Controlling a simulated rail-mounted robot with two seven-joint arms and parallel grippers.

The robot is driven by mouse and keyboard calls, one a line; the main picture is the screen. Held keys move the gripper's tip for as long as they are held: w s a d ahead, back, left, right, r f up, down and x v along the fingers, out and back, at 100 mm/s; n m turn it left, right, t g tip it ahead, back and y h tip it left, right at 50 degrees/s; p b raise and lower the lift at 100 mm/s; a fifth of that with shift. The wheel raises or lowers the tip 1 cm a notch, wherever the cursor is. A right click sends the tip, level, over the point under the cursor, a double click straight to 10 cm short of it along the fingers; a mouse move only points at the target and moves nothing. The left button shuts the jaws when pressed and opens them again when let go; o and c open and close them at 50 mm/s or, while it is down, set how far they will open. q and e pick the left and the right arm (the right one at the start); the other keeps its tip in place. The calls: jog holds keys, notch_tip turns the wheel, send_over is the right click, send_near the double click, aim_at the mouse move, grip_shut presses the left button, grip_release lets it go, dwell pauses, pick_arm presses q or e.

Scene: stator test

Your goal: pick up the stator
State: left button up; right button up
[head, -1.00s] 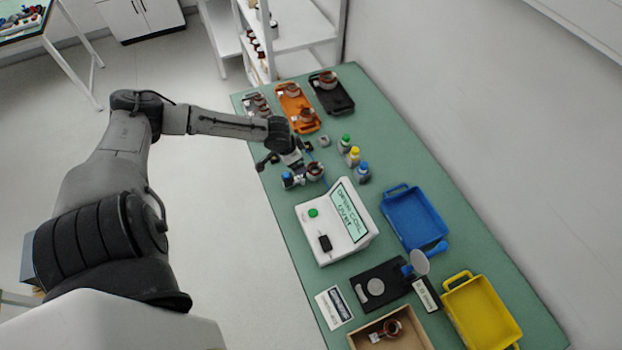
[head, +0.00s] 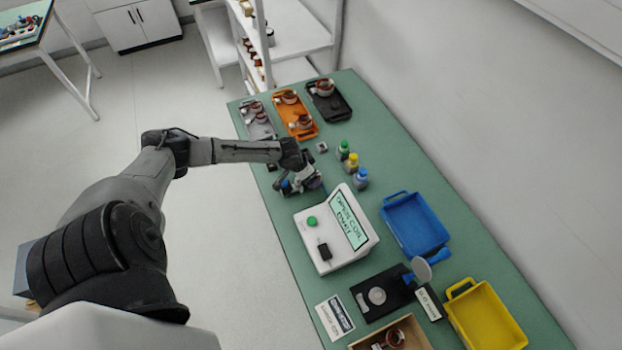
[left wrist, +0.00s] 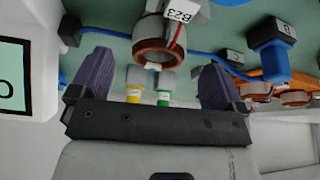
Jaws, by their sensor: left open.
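A stator (left wrist: 158,50) with a copper-coloured ring and a white tag reading B23 sits on the green bench top, seen from above in the left wrist view. My left gripper (left wrist: 157,66) is open, with one purple finger on each side of the stator in that picture; I see no contact. In the head view my left gripper (head: 308,184) is low over the bench, beside the tester's far end, and mostly hides this stator. My right gripper is in neither view.
The white tester (head: 318,255) shows OPEN COIL. Bottles (head: 352,163) stand close to the gripper's right. Grey, orange (head: 312,132) and black trays hold other stators at the far end. A blue tray (head: 438,245) and yellow tray (head: 515,338) are empty. A cable runs near the stator.

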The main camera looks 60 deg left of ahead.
pick_arm(q)
jog(key=shift+w+b+x, duration=0.25)
jog(key=shift+b+x, duration=0.05)
jog(key=shift+x, duration=2)
jog(key=shift+r, duration=0.1)
jog(key=shift+r, duration=0.1)
jog(key=c, duration=1.3)
